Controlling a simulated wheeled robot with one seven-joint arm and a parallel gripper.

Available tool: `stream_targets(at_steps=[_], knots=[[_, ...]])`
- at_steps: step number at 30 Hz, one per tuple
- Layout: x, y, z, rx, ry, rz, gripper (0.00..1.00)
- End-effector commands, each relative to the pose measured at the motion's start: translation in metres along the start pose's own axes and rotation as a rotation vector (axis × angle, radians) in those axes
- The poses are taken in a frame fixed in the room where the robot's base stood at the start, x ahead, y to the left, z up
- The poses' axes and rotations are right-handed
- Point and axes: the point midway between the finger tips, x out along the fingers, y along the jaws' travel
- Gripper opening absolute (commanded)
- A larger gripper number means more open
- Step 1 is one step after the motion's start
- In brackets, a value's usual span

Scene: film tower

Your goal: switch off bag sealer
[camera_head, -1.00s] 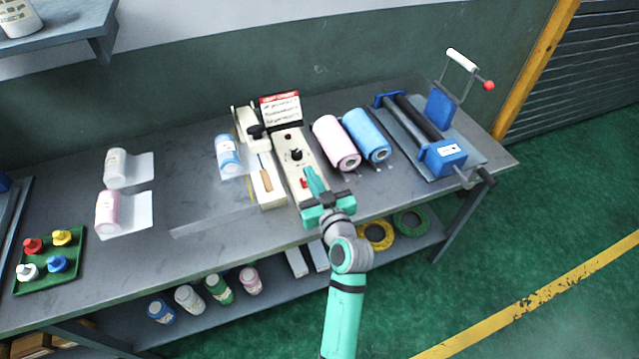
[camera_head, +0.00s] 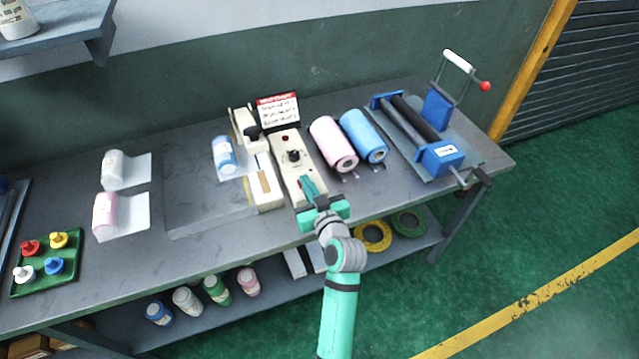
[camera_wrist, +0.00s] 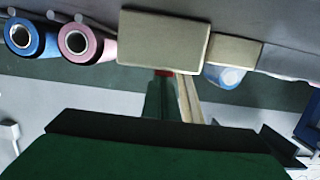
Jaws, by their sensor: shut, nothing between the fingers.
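The bag sealer (camera_head: 284,146) is a long cream box on the workbench, with a black knob and a dark red spot on top. Its sealing arm and a cream bar lie along its left side. My gripper (camera_head: 308,186) is shut and empty over the sealer's front end and hides part of its top there. In the wrist view the sealer's cream end face (camera_wrist: 163,38) is ahead of the green fingers (camera_wrist: 161,98). A small red part (camera_wrist: 164,73) shows at the fingertips; I cannot tell whether they touch it.
A red-and-white sign (camera_head: 277,109) stands behind the sealer. A pink roll (camera_head: 331,140) and a blue roll (camera_head: 362,133) lie close on its right, with a blue roller machine (camera_head: 440,157) beyond. Bottles lie to the left. A green tray (camera_head: 45,262) sits far left.

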Motion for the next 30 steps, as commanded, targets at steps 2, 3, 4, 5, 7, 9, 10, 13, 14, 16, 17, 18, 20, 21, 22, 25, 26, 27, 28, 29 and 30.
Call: stream_targets(at_steps=[2,3,4,5,7,9,10,13,14,16,17,18,20,21,22,25,26,27,28,29,30], knots=[[0.000,-0.002,0.001,0.001,0.000,-0.003,0.00],[0.000,-0.002,0.001,0.001,0.000,-0.003,0.00],[0.000,-0.002,0.001,0.001,0.000,-0.003,0.00],[0.000,-0.002,0.001,0.001,0.000,-0.003,0.00],[0.000,-0.001,0.000,0.001,0.000,-0.002,0.00],[0.000,0.000,-0.003,0.001,0.001,-0.001,0.00],[0.000,0.000,-0.006,0.000,0.001,0.000,0.00],[0.000,-0.002,-0.020,-0.002,0.005,-0.003,0.00],[0.000,-0.002,-0.026,-0.003,0.006,-0.004,0.00],[0.000,-0.003,-0.039,-0.003,0.006,-0.004,0.00],[-0.001,-0.003,-0.045,-0.004,0.007,-0.004,0.00],[-0.013,-0.002,-0.043,0.000,0.003,-0.001,0.00],[-0.026,-0.002,-0.045,0.000,0.003,0.000,0.00],[-0.034,-0.002,-0.048,0.000,0.003,-0.001,0.00],[-0.040,-0.003,-0.049,0.001,0.003,-0.002,0.00],[-0.059,-0.003,-0.054,0.000,0.003,-0.003,0.00],[-0.064,-0.003,-0.055,0.000,0.003,-0.002,0.00],[-0.071,-0.003,-0.056,0.000,0.002,-0.003,0.00],[-0.075,-0.003,-0.057,0.000,0.003,-0.003,0.00],[-0.079,-0.003,-0.059,0.000,0.004,-0.003,0.00],[-0.084,-0.003,-0.059,0.000,0.003,-0.003,0.00]])
